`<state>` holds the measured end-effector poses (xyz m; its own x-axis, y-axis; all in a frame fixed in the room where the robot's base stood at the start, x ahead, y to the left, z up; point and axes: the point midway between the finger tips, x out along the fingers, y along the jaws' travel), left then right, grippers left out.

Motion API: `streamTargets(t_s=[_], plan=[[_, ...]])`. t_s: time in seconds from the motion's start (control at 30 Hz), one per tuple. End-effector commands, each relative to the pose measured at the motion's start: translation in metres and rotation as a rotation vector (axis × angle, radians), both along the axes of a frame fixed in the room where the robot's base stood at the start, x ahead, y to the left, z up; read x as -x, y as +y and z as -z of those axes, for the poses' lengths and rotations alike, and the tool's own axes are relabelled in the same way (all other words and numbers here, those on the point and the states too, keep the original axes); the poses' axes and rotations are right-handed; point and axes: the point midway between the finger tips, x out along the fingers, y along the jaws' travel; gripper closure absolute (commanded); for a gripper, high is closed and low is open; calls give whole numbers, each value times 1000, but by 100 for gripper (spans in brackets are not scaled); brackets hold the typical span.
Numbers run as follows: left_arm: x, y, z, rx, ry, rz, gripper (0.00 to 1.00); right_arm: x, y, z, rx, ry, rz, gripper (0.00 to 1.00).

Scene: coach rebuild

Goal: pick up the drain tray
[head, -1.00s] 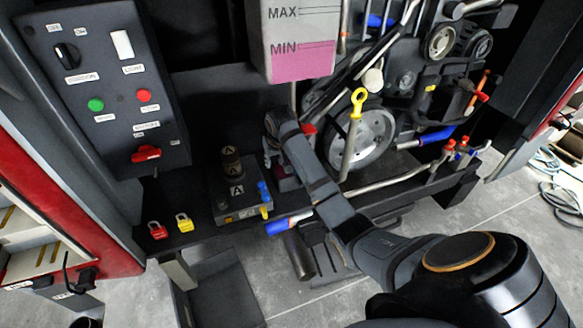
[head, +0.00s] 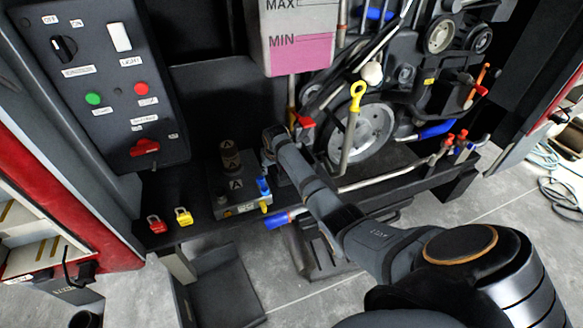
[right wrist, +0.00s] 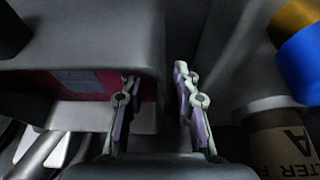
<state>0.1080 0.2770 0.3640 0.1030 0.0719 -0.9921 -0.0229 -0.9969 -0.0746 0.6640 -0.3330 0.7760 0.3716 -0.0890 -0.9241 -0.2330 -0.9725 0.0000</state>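A dark, flat, tray-like thing (head: 225,290), which looks like the drain tray, lies low at the floor below the bench, at lower left in the head view. My right gripper (right wrist: 158,105) is open in the right wrist view, its two fingers apart with nothing seen held between them. In the head view my right arm reaches in from the lower right, and its end is beside the block with the "A" filter, well above the tray. Its fingertips are hidden there.
The "A" filter (head: 231,158) stands on a grey block near my right wrist; it also shows in the right wrist view (right wrist: 282,145). Red (head: 156,224) and yellow (head: 184,217) padlocks lie on the ledge. A pulley (head: 368,135) and pipes stand at right.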

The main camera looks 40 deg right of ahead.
Motion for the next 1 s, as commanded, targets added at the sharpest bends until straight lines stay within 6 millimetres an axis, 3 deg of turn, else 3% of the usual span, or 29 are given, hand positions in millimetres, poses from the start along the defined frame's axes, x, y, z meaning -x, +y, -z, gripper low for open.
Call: streamTargets(t_s=[0.37,0.6,1.0], plan=[[3,0,-2,0,5,0,60,0,0,1,0,1,0,70],[3,0,-1,0,5,0,60,0,0,2,0,1,0,100],[3,2,-2,-2,4,0,60,0,0,1,0,0,0,100]])
